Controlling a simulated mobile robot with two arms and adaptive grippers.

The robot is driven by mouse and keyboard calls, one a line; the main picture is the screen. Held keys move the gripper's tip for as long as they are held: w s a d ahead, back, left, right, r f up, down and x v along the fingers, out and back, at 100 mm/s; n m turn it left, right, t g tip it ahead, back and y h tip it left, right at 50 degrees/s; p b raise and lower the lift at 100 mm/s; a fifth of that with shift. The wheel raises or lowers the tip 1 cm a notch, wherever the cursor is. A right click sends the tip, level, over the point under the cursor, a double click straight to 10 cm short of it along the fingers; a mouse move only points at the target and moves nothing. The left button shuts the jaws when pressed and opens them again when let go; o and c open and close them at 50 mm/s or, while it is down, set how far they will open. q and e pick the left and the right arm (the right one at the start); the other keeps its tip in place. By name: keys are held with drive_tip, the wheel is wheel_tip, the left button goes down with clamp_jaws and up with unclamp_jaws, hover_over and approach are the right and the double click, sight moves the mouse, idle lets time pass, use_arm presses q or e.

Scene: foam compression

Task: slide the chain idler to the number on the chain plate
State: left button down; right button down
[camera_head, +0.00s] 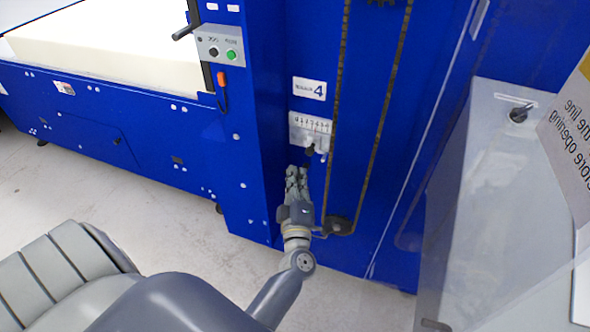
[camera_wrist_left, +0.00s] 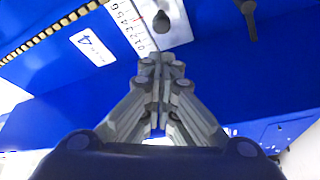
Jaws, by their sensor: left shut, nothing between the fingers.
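A white label (camera_head: 309,88) with a blue number 4 is on the blue machine panel; it also shows in the left wrist view (camera_wrist_left: 92,46). Below it is a pale plate with a numbered scale (camera_head: 310,130). A dark knob (camera_head: 310,150), seemingly the chain idler, sits at the plate's lower edge; the left wrist view shows a dark knob (camera_wrist_left: 163,22) on bare metal beside the scale. My left gripper (camera_head: 297,171) is shut and empty, just below the knob, fingertips pointing up at the plate. Contact with the knob cannot be told. My right gripper is out of view.
A chain (camera_head: 337,105) runs vertically right of the scale, around a lower sprocket (camera_head: 337,226). A control box (camera_head: 221,47) with buttons is at upper left. A translucent panel (camera_head: 490,190) stands at right. Pale foam (camera_head: 110,45) lies at far left.

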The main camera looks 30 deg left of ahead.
sight(312, 147)
use_arm(q)
drive_tip(key=f+b+x, duration=0.1)
drive_tip(key=x, duration=0.6)
drive_tip(key=shift+w+d+r, duration=0.3)
drive_tip(key=shift+w+d, duration=0.05)
drive_tip(key=shift+w, duration=0.1)
